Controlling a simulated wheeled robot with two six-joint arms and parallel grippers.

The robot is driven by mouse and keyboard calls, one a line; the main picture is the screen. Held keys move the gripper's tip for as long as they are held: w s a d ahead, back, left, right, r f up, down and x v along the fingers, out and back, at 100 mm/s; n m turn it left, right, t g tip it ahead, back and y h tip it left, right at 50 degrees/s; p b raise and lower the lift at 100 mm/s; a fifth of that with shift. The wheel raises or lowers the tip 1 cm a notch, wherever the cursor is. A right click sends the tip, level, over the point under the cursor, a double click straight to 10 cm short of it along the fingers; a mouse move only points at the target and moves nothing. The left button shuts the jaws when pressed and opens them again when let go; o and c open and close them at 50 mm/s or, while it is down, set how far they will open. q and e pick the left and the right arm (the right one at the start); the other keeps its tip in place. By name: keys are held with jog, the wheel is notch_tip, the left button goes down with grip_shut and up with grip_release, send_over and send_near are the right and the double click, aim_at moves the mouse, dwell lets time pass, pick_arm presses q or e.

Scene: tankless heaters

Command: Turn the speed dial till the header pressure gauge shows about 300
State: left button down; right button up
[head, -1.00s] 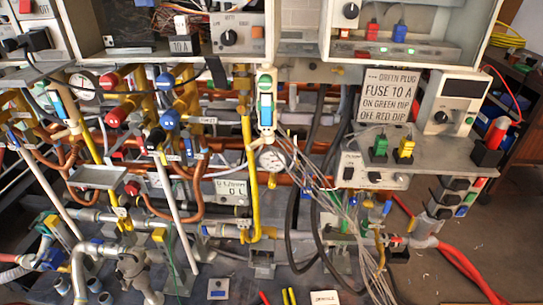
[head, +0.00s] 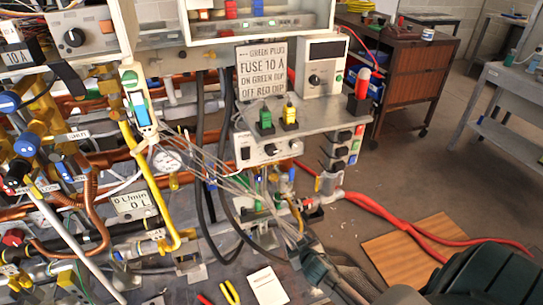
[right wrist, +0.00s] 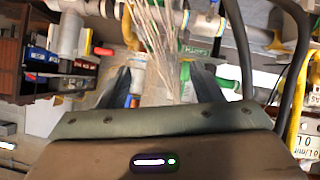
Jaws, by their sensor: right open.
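A round white gauge (head: 167,160) is on the pipework left of centre in the head view; its reading is too small to tell. Several black dials show: one on the white box with a dark display (head: 315,80), one on the low box under the plugs (head: 270,149), one on the upper-left panel (head: 74,38). I cannot read which is the speed dial. My right gripper (head: 308,254) is low, below the low box, near the bundle of thin wires. In the right wrist view its two fingers (right wrist: 163,75) are apart, with wires and pipes beyond. My left gripper is not in view.
Thin grey wires (head: 235,170) and black hoses (head: 202,150) hang around the low box. Pliers (head: 230,293) and a white card (head: 268,287) lie below.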

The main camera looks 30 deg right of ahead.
jog(key=w+r+t, duration=0.2)
jog(key=w+r, duration=0.1)
jog(key=r, duration=0.5)
jog(key=w+r+t, duration=0.2)
jog(key=w+r, duration=0.2)
jog(key=r, duration=0.5)
jog(key=t, duration=0.3)
send_near(272, 153)
jog(key=shift+h, duration=0.3)
jog(key=p+x, duration=0.2)
jog(key=x, duration=0.6)
jog(key=shift+w+r, duration=0.15)
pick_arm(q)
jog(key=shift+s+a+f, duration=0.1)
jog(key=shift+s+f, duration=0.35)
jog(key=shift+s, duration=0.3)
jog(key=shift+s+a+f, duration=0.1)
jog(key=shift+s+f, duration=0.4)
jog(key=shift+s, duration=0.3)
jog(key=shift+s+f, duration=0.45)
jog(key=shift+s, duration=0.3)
pick_arm(e)
jog(key=shift+w, duration=0.55)
jog(key=c, duration=1)
